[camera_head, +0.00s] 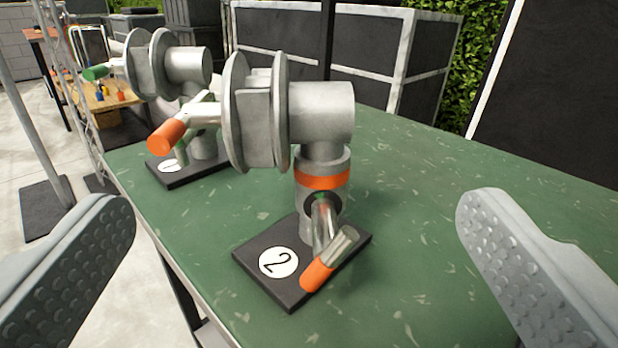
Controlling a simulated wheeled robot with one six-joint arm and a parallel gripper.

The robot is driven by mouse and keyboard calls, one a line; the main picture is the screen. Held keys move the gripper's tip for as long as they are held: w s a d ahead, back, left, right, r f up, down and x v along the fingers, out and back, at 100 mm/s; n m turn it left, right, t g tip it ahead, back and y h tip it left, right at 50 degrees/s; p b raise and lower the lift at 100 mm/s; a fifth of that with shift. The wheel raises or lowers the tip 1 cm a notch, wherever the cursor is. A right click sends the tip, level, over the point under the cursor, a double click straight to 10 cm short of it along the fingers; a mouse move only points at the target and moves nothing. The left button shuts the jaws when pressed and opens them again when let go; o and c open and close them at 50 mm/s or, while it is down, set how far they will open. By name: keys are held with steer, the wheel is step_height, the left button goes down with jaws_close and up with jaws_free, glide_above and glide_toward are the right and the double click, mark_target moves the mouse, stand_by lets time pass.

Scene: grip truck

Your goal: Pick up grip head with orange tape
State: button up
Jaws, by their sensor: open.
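The grip head with orange tape (322,176) stands upright on a black base marked 2 (278,263). It is grey metal with round discs at its upper left, an orange band round its neck, and two handles with orange ends. My gripper (296,225) is open, its two grey studded fingers wide apart at the lower left and lower right. The grip head is between and beyond the fingers, and neither finger appears to touch it.
A second grip head (186,65) stands behind at the left on a black base marked 1. Both stand on a green table (440,190), which is clear at the right. Black cases (375,50) stand behind, and a metal truss (72,90) rises at the left.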

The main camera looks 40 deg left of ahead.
mark_target(298, 86)
steer(key=x, duration=1.7)
steer(key=shift+a, duration=0.1)
steer(key=shift+c, duration=0.4)
steer(key=c, duration=1.7)
